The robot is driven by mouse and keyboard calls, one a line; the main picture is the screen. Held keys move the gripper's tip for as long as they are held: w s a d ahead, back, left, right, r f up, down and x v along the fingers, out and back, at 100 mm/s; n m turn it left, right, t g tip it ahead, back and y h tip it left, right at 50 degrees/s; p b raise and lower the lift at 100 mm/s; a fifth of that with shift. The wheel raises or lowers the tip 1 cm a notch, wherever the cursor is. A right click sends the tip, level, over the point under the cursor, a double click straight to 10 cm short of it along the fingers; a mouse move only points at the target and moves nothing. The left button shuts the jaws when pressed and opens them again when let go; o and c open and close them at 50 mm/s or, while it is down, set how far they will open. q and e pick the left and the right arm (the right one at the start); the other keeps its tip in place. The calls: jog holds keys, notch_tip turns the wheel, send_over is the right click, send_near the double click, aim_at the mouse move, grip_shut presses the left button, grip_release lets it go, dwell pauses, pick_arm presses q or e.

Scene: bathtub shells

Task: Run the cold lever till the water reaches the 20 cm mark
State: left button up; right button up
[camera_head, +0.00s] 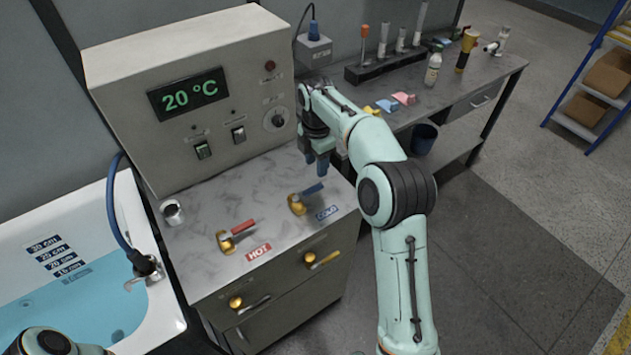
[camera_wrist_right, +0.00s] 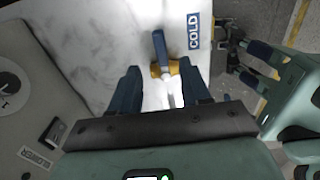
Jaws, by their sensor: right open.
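The cold lever (camera_head: 298,204), a brass base with a blue handle, stands on the marble counter (camera_head: 206,270) beside the COLD label. My right gripper (camera_head: 318,170) is open just above its handle. The tub (camera_head: 112,205) at left holds light blue water (camera_head: 75,312). Its depth labels (camera_head: 56,257) show mostly above the water, the lowest seemingly submerged.
The red-handled hot lever (camera_head: 230,238) stands left of the cold one. The control box (camera_head: 200,90) behind reads 20 °C. A metal cup (camera_head: 172,212) sits near the tub, by the spout (camera_head: 145,268) with its blue hose. A side bench (camera_head: 465,95) holds bottles and tools.

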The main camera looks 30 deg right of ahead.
aim_at(316, 187)
notch_tip(316, 187, down, 7)
jog(key=shift+s+f+b, duration=0.1)
jog(key=shift+b, duration=0.4)
pick_arm(q)
jog(key=shift+s+f, duration=1.05)
pick_arm(e)
jog(key=shift+f, duration=0.75)
grip_shut()
